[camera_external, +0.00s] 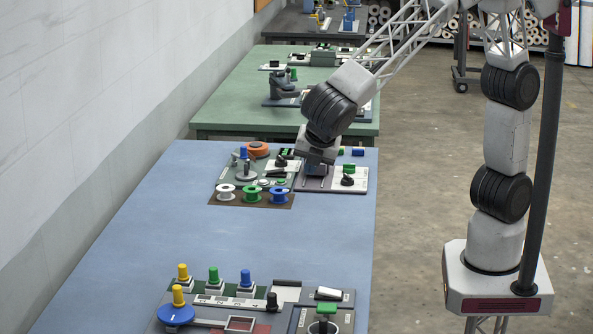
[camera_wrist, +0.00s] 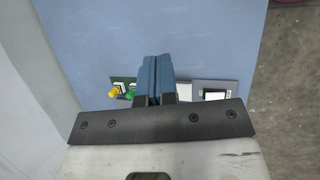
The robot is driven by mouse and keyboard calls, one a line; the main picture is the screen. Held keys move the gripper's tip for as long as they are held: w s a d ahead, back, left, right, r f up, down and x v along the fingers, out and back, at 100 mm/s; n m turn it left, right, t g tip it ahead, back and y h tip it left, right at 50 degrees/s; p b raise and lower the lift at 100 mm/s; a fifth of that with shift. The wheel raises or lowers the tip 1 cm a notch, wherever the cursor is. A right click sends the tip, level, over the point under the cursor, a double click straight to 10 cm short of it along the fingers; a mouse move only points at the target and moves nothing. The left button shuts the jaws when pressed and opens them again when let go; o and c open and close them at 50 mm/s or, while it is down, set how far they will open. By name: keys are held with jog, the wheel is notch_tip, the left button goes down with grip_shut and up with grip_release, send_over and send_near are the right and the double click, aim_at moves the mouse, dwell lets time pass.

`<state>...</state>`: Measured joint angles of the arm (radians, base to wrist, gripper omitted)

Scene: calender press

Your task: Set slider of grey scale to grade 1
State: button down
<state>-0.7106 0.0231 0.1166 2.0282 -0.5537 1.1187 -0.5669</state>
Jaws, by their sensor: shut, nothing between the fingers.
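A light strip with small dark marks (camera_external: 228,301) lies across the near panel in the external view. A black knob (camera_external: 272,301) stands at its right end. The strip may be the grey scale and the knob its slider, but I cannot read any grades. My gripper (camera_external: 315,169) is above the far panel, well away from the strip, its fingers small and partly hidden there. In the wrist view the blue fingers of my gripper (camera_wrist: 155,78) are together with nothing between them. They hide the middle of a panel.
The near panel also carries yellow (camera_external: 183,272), green (camera_external: 213,274) and blue (camera_external: 245,278) knobs and a blue disc (camera_external: 176,315). White, green and blue spools (camera_external: 280,193) stand at the far panel. The blue table (camera_external: 200,232) between the panels is clear.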

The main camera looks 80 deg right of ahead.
jog(key=a+f+n+t, duration=0.1)
jog(key=a+f+n, duration=0.15)
jog(key=a, duration=0.55)
jog(key=a+f+n+t, duration=0.1)
jog(key=a+f+n, duration=0.15)
jog(key=a, duration=0.65)
jog(key=n+t, duration=0.3)
jog(key=n, duration=0.3)
send_near(275, 301)
jog(key=shift+h, duration=0.3)
jog(key=s+a, duration=0.1)
jog(key=s+a+r, duration=0.1)
jog(key=s, duration=0.1)
jog(key=s+a+r, duration=0.1)
jog(key=s+a, duration=0.1)
jog(key=shift+a+r, duration=0.1)
jog(key=x, duration=0.9)
jog(key=shift+w+f, duration=0.1)
jog(key=shift+f, duration=0.25)
jog(key=shift+w+d+f, duration=0.1)
jog(key=shift+w+d, duration=0.9)
jog(key=shift+w, duration=0.15)
jog(key=shift+w+d, duration=0.4)
jog(key=shift+w, duration=0.15)
